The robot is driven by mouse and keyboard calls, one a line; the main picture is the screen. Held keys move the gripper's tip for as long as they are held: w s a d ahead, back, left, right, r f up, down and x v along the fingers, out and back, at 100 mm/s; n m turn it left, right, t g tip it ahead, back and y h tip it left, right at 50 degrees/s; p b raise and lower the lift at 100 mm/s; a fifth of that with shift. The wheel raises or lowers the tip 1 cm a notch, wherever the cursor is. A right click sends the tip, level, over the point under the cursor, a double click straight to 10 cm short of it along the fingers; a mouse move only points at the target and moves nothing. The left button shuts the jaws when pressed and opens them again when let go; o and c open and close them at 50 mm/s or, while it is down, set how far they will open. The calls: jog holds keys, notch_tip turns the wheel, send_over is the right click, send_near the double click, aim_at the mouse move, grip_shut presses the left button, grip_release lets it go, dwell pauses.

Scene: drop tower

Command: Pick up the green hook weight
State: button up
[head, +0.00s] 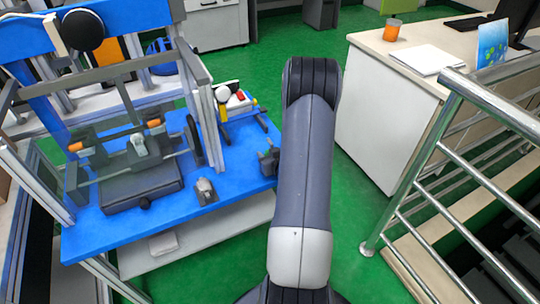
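I cannot make out a green hook weight in the head view. The drop tower (130,150) stands at the left on a blue table (225,175), with a dark base and a clear panel in front. A small grey metal piece (205,190) is on the table near its front edge. A dark piece (268,161) is at the table's right edge, partly beside my arm; I cannot tell what it is. My arm rises through the middle of the picture. My gripper is not visible.
A small stand with yellow and red parts (237,104) is at the table's back right. A white desk (385,105) with an orange cup (392,30) and papers stands right. A metal railing (450,140) fills the right side. Green floor (355,210) is open between.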

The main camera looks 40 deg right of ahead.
grip_shut()
jog(key=shift+r, duration=0.1)
